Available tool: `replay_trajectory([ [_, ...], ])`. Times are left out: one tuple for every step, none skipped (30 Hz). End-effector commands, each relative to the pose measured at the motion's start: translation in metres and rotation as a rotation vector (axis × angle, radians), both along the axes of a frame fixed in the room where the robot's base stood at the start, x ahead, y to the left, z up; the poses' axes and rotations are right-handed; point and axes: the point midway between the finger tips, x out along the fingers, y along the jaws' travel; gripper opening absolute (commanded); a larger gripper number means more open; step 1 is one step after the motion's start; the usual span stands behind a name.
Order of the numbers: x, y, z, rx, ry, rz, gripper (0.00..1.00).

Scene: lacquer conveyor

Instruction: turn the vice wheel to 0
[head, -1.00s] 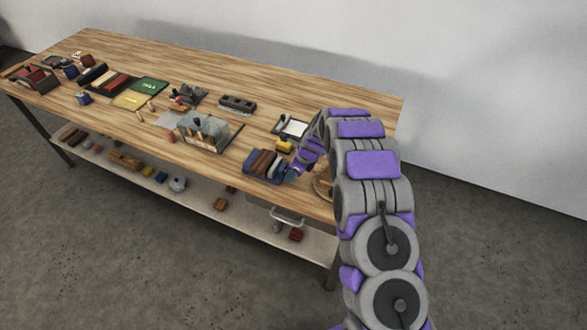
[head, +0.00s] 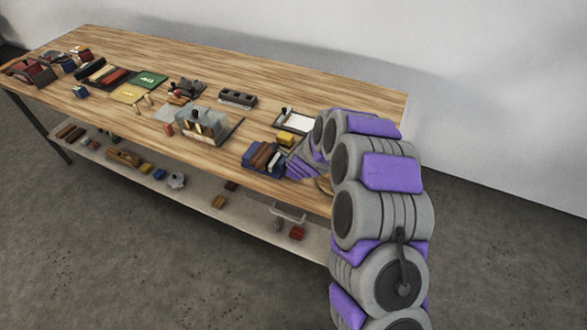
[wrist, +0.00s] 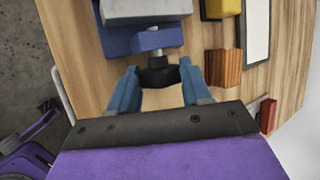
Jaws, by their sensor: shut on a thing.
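The blue vice (head: 251,157) stands near the front edge of the bench, with brown blocks and a grey part in it. In the wrist view its blue jaw (wrist: 155,39) lies just ahead of my gripper (wrist: 158,72). The dark vice wheel (wrist: 157,77), on a short grey screw, sits between my two blue fingertips, and the gripper is shut on it. No number or mark on the wheel is readable. In the head view my arm hides the wheel and the fingertips.
A yellow block (head: 286,138) and a white tray (head: 297,120) lie just behind the vice. In the wrist view an orange-brown wooden block (wrist: 223,69) is close right of my fingers. A grey fixture (head: 203,125) stands further left.

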Motion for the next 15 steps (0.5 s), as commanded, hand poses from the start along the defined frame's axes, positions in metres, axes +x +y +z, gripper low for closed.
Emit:
replay_trajectory([
  [0.0003,0.0005,0.0000,0.000,-0.004,0.000,0.17],
  [0.0003,0.0004,0.0001,-0.001,-0.005,0.000,0.17],
  [0.0004,0.0003,0.0004,-0.002,-0.006,0.001,0.17],
  [0.0004,0.0003,0.0004,-0.002,-0.006,0.001,0.17],
  [0.0004,0.0003,0.0005,-0.003,-0.006,0.000,0.17],
  [0.0005,0.0003,0.0007,-0.002,-0.006,0.001,0.17],
  [0.0005,0.0003,0.0007,-0.003,-0.006,0.000,0.17],
  [0.0005,0.0003,0.0007,-0.003,-0.006,0.000,0.17],
  [0.0005,0.0003,0.0007,-0.002,-0.007,0.002,0.17],
  [0.0005,0.0003,0.0007,-0.002,-0.007,0.002,0.17],
  [0.0004,0.0004,0.0006,-0.002,-0.007,0.002,0.17],
  [0.0003,0.0004,0.0006,-0.003,-0.006,0.001,0.49],
  [0.0003,0.0004,0.0006,-0.003,-0.006,0.001,0.52],
  [0.0003,0.0004,0.0006,-0.002,-0.007,0.002,0.55],
  [0.0001,0.0003,0.0005,-0.002,-0.006,0.001,0.58],
])
